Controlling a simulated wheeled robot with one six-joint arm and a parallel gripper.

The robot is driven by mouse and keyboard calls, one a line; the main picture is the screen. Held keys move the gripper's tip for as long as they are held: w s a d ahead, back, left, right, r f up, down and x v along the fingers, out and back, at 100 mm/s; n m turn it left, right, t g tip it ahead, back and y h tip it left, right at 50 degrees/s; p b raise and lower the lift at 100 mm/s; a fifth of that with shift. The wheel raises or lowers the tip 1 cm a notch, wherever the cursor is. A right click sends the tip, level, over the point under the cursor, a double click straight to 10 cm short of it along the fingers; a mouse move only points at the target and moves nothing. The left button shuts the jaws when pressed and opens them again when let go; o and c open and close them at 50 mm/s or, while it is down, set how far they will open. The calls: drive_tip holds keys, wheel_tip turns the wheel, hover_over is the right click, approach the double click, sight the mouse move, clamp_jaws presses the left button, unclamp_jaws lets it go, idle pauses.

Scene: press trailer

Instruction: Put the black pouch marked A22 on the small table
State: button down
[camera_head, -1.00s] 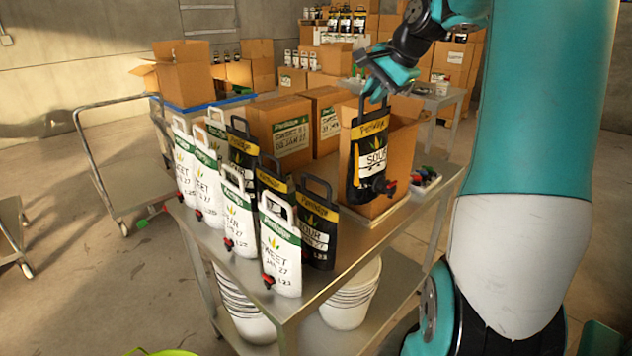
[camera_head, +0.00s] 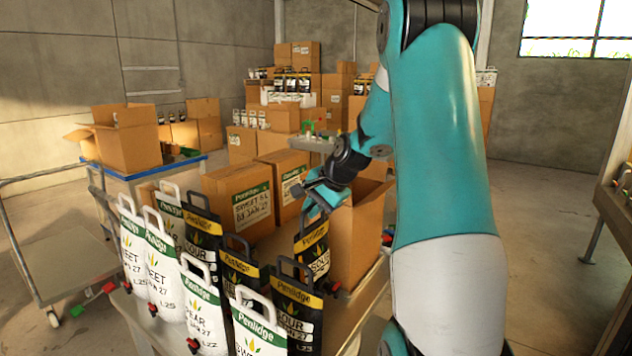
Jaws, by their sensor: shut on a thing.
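My gripper (camera_head: 322,205) is shut on the top handle of a black pouch (camera_head: 313,255) with a yellow band and a white "SOUR" label. The pouch hangs upright beside an open cardboard box, partly hidden behind other pouches. No A22 mark is readable on it. Several other black pouches (camera_head: 297,312) and white pouches (camera_head: 165,262) stand on the metal cart below and left. A small grey table (camera_head: 318,144) shows behind the boxes, mostly hidden by them and by my arm.
An open cardboard box (camera_head: 357,232) is right beside the held pouch. Closed boxes (camera_head: 237,198) stand behind. A trolley (camera_head: 60,275) is at the left. Stacked boxes (camera_head: 297,62) fill the back. Floor at the right (camera_head: 545,215) is clear.

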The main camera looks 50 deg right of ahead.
sight(314, 236)
drive_tip(key=shift+d+f+p, duration=0.15)
drive_tip(key=shift+f+p, duration=0.5)
drive_tip(key=shift+f, duration=3.2)
drive_tip(key=c, duration=1.2)
unclamp_jaws()
drive_tip(key=shift+s+f, duration=0.1)
drive_tip(key=shift+f, duration=0.1)
drive_tip(key=shift+o, duration=0.2)
drive_tip(key=shift+r, duration=0.1)
